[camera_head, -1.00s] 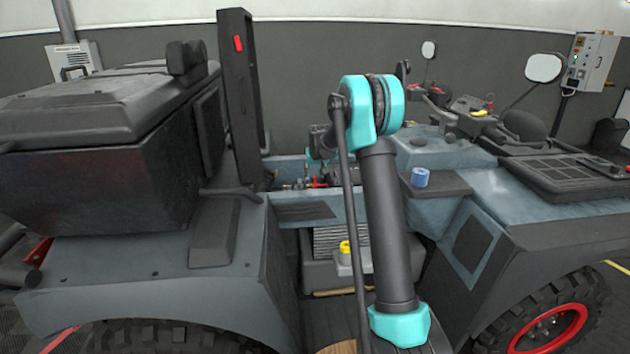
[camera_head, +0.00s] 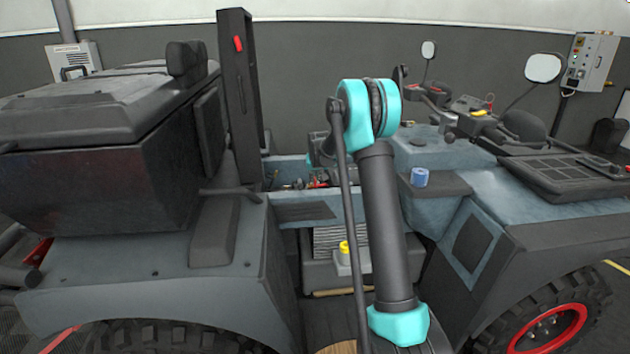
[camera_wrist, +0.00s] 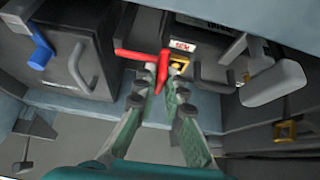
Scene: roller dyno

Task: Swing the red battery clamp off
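The red battery clamp (camera_wrist: 163,66) shows in the wrist view as a bent red piece, with one arm running left and a short tip pointing down towards my gripper. My gripper (camera_wrist: 160,76) has its two green-grey fingers apart, one on each side of that red tip. Space shows between the fingers, and I cannot make out firm contact. A black battery box (camera_wrist: 72,52) with a grey handle is at the left, and another dark box (camera_wrist: 220,72) is at the right. In the head view my arm hides the gripper, and small red parts (camera_head: 318,182) show in the bay.
A blue lever (camera_wrist: 40,48) and a pale grey lever (camera_wrist: 272,84) flank the clamp in the wrist view. Bay walls enclose the fingers. In the head view a black upright post (camera_head: 240,95) stands left of my arm and a blue cup (camera_head: 419,177) sits right.

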